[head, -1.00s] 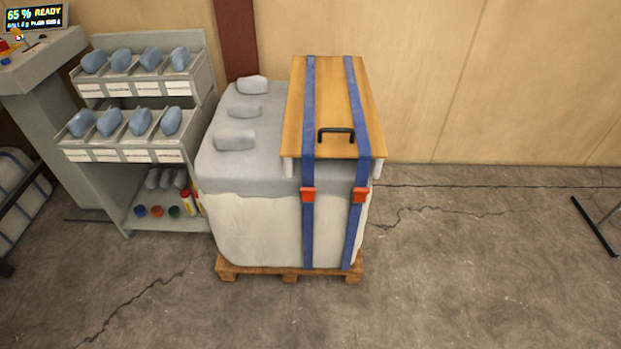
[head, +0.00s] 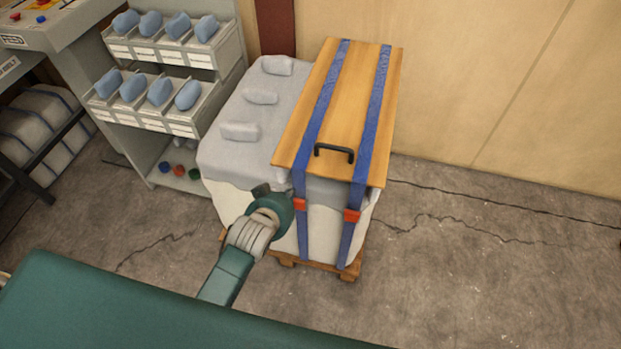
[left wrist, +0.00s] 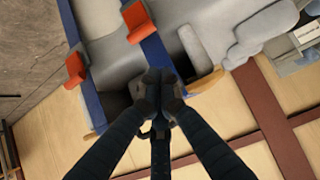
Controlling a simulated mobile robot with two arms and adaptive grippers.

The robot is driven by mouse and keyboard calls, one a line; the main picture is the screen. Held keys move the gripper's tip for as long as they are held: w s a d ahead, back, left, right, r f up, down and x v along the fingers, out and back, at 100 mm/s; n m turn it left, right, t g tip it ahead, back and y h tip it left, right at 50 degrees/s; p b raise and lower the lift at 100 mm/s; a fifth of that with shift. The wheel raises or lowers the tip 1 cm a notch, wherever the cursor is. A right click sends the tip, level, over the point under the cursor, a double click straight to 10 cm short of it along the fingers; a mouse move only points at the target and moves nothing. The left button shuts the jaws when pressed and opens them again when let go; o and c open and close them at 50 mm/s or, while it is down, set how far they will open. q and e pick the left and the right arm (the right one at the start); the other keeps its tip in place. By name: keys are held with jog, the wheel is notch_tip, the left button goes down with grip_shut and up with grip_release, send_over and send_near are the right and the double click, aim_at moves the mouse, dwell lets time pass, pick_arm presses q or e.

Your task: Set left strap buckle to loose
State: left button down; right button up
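The left strap buckle (head: 300,203) is orange-red and sits on the left blue strap (head: 326,100), on the front of the bulky white-and-grey load. It also shows in the left wrist view (left wrist: 137,20), where the scene looks upside down. The right strap buckle (head: 352,215) sits on the right strap (head: 376,105); it shows in the left wrist view (left wrist: 75,68). My left gripper (head: 268,192) is just left of the left buckle, apart from it. In the left wrist view its dark fingers (left wrist: 158,88) meet at the tips, with nothing seen between them. My right gripper is not in view.
A wooden board (head: 345,85) with a black handle (head: 334,152) lies under the straps on the load. The load stands on a wooden pallet (head: 350,272). A rack of blue pieces (head: 228,60) stands close on the left. Floor to the right is clear.

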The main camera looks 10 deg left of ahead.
pick_arm(q)
jog(key=x, duration=0.2)
jog(key=p+x, duration=0.1)
jog(key=x, duration=0.2)
jog(key=f+x, duration=0.1)
jog(key=x, duration=0.2)
jog(key=shift+s, duration=0.2)
jog(key=shift+s+f+p, duration=0.25)
jog(key=shift+s+p, duration=0.05)
jog(key=shift+s, duration=0.15)
jog(key=shift+f, duration=0.1)
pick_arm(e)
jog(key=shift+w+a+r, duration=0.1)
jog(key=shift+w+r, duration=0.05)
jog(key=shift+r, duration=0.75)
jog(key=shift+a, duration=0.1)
